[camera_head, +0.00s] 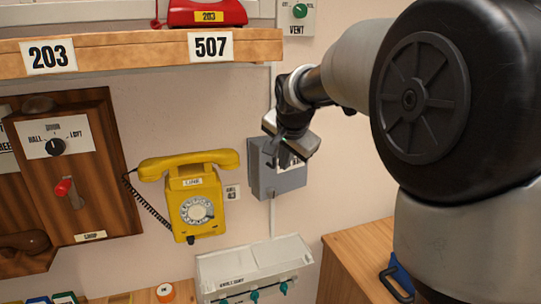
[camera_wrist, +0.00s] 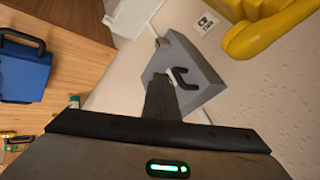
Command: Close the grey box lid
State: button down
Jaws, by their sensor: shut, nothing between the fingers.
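The grey box (camera_head: 280,184) is mounted on the wall, right of the yellow phone. How far the lid stands open is not clear.
The yellow phone (camera_head: 188,192) hangs close on the left. A white panel with teal knobs (camera_head: 254,268) sits below the box. A wooden shelf (camera_head: 130,53) runs above. A blue case (camera_wrist: 24,69) lies on a wooden surface.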

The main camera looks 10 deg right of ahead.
jog(key=shift+w+a, duration=0.55)
jog(key=shift+w, duration=0.2)
jog(key=shift+a, duration=0.1)
jog(key=w+a, duration=0.1)
jog(key=a, duration=0.1)
jog(key=w+a, duration=0.1)
jog(key=a, duration=0.1)
jog(key=shift+w, duration=0.4)
jog(key=shift+r, duration=0.1)
jog(key=shift+a, duration=0.15)
